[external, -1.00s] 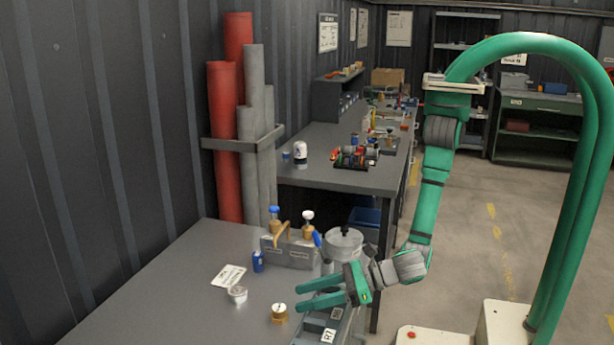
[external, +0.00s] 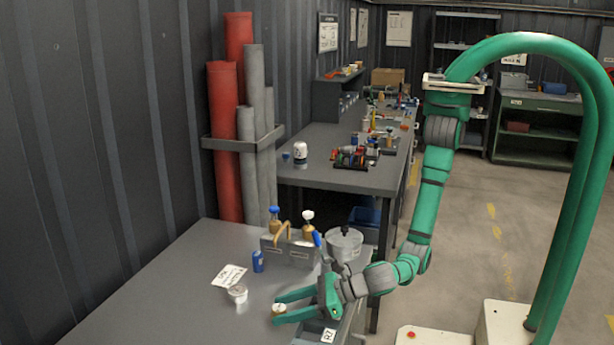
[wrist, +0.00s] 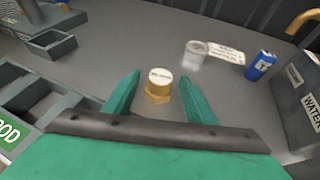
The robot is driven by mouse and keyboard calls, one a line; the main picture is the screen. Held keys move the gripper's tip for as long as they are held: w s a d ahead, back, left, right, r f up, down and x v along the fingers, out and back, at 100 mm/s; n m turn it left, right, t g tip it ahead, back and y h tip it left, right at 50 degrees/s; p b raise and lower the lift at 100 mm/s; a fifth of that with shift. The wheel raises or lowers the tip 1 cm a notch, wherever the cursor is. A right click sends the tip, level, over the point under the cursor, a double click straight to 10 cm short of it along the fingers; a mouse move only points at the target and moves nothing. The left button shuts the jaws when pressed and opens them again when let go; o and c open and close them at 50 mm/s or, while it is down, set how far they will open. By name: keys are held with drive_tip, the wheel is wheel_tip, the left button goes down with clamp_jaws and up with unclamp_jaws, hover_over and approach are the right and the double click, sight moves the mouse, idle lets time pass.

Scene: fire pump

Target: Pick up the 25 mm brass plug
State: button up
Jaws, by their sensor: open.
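The brass plug (wrist: 158,88) stands on the grey table with a pale labelled top and a hex-shaped brass base. Its label is too small to read. In the external view the plug (external: 279,310) is partly hidden by a finger. My gripper (wrist: 158,90) is open, with one green finger on each side of the plug and a gap to each. In the external view my gripper (external: 275,308) is low over the table, its fingertips at the plug. I cannot tell whether a finger touches it.
Grey open trays (wrist: 45,85) are at left. The table's left part (external: 150,300) is clear.

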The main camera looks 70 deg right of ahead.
drive_tip(key=shift+x, duration=1.05)
drive_tip(key=shift+s, duration=0.1)
drive_tip(key=c, duration=1)
drive_tip(key=shift+r, duration=0.1)
